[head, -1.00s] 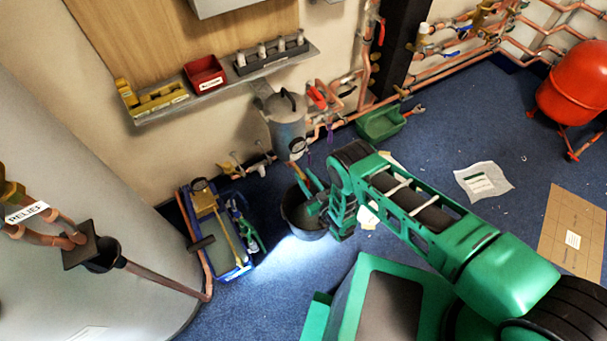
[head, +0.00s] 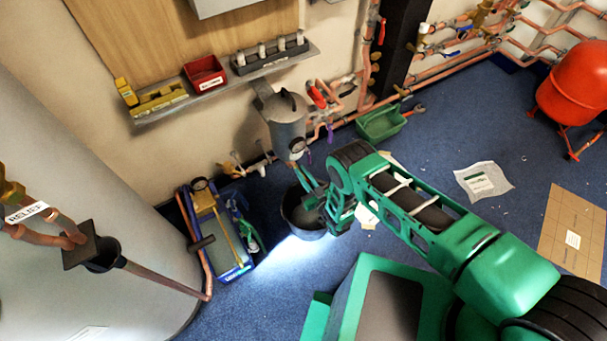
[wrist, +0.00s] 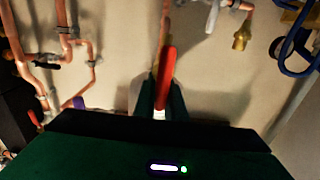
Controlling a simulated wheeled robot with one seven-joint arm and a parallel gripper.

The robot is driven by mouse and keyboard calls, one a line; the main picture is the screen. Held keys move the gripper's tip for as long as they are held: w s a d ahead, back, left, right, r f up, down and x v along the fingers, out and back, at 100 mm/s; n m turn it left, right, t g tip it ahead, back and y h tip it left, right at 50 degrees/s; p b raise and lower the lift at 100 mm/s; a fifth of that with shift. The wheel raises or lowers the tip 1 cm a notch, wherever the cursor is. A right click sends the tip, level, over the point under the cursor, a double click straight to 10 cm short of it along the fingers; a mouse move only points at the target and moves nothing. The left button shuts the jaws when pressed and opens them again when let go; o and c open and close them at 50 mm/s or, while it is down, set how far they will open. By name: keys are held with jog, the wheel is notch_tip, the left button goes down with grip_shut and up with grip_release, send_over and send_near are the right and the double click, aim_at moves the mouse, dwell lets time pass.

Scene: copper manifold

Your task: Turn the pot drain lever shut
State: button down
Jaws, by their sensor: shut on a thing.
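The grey dirt pot (head: 286,122) with a black handle hangs on the wall below the shelf in the head view. My gripper (head: 303,172) is just under it, above a black bucket (head: 298,212). In the wrist view, my gripper (wrist: 163,97) is shut on a red lever (wrist: 167,65), which sticks out forward between the two green fingers. The lever's far end points up in that picture, toward a copper pipe. I take it for the pot drain lever; its valve body is hidden. In the head view my arm and fingers hide the lever.
Copper pipes with a red handle (head: 317,95) run beside the pot.

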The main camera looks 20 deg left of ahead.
jog(key=shift+w+d+f+m, duration=0.35)
jog(key=shift+f+m, duration=0.15)
jog(key=shift+m, duration=2.55)
jog(key=shift+w+d+f+m, duration=0.35)
jog(key=shift+f+m, duration=0.1)
jog(key=shift+m, duration=2.55)
jog(key=shift+w+d+f+m, duration=0.35)
jog(key=shift+f+m, duration=0.15)
jog(key=shift+m, duration=2.55)
jog(key=c, duration=1.8)
grip_release()
jog(key=shift+f, duration=0.15)
jog(key=shift+a, duration=0.1)
jog(key=v, duration=1.1)
